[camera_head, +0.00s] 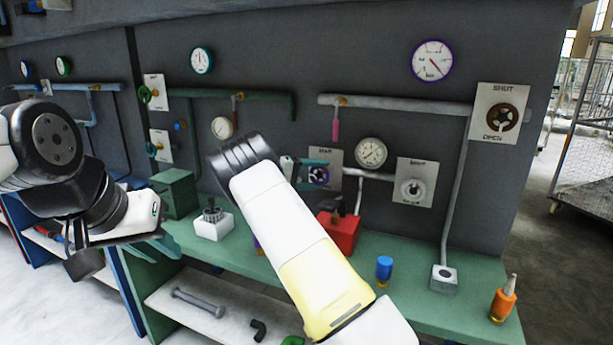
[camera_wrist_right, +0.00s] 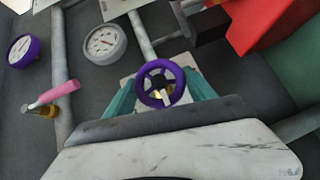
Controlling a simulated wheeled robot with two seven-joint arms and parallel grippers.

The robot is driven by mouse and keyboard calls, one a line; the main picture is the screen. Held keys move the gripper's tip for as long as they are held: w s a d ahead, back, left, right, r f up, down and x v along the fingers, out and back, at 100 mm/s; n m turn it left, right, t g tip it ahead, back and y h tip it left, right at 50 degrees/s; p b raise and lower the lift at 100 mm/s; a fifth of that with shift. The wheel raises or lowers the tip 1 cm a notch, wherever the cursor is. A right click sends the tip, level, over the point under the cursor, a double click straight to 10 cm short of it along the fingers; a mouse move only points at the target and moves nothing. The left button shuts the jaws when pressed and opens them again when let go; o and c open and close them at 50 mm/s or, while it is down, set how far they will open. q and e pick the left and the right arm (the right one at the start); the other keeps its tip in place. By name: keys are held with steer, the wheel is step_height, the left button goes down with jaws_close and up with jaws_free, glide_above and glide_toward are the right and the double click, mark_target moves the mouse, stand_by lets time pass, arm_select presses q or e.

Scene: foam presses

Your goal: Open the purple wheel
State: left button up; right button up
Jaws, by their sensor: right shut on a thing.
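The purple wheel (camera_head: 319,177) is a small spoked handwheel on a pale plate on the dark wall panel. In the right wrist view the purple wheel (camera_wrist_right: 149,75) faces the camera, with a yellowish part near its hub. My right gripper (camera_wrist_right: 161,88) has its teal fingers on either side of the rim, shut on the wheel. In the head view my right gripper (camera_head: 308,168) reaches the wheel from the left, and the wheel's plate is partly hidden. My left gripper (camera_head: 158,247) hangs at the left near the bench's front edge, away from the wheel; its finger gap is unclear.
A red box (camera_head: 340,232) stands on the green bench (camera_head: 405,262) below the wheel. A white valve plate (camera_head: 417,166) and a brown wheel (camera_head: 502,118) are to the right. Gauges and pipes surround the wheel, including a pink handle (camera_wrist_right: 58,91).

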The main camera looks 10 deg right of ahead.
steer(key=o, duration=1.4)
steer(key=v, duration=0.8)
steer(key=shift+f, duration=0.1)
